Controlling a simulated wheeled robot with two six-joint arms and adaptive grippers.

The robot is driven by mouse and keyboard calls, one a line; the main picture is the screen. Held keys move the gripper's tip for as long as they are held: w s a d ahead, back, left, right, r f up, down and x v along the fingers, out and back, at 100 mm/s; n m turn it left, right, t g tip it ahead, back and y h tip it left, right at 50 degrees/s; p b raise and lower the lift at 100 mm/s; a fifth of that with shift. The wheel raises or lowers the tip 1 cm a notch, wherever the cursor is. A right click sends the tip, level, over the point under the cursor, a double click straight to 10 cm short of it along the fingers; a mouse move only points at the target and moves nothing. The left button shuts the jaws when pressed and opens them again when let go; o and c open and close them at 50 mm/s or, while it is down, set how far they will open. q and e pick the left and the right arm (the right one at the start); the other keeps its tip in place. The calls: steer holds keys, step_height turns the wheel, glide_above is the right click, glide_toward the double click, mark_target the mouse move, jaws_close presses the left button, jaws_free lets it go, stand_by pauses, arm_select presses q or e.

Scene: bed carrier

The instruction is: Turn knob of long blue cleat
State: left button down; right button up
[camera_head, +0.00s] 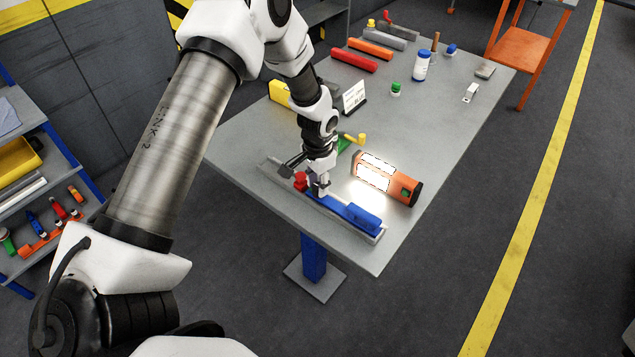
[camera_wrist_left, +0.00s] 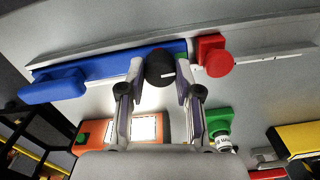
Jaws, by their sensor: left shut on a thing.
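The long blue cleat (camera_head: 352,214) lies in a light metal rail near the front edge of the grey table. In the left wrist view the cleat (camera_wrist_left: 110,66) runs to the left and ends in a thick blue block. Its round black knob (camera_wrist_left: 160,67) carries a small white mark. My left gripper (camera_head: 320,188) reaches down from above onto the cleat. In the wrist view my left gripper's fingers (camera_wrist_left: 160,80) are shut on the black knob, one at each side. The fingers hide the knob in the head view. My right gripper is not in view.
A red knob (camera_head: 300,181) sits on the rail close beside the left gripper. An orange work lamp (camera_head: 405,189) with lit panels lies behind the cleat. A green and yellow item (camera_head: 352,140) and a white sign (camera_head: 355,97) stand behind the gripper.

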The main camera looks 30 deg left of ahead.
arm_select(q)
steer(key=shift+s+f, duration=0.1)
steer(key=shift+f, duration=0.05)
stand_by(0.4)
steer(key=c, duration=0.9)
jaws_free()
steer(key=shift+c, duration=0.2)
steer(key=shift+o, duration=0.8)
steer(key=shift+w+d, duration=0.1)
steer(key=shift+w, duration=0.1)
step_height(320, 180, up, 12)
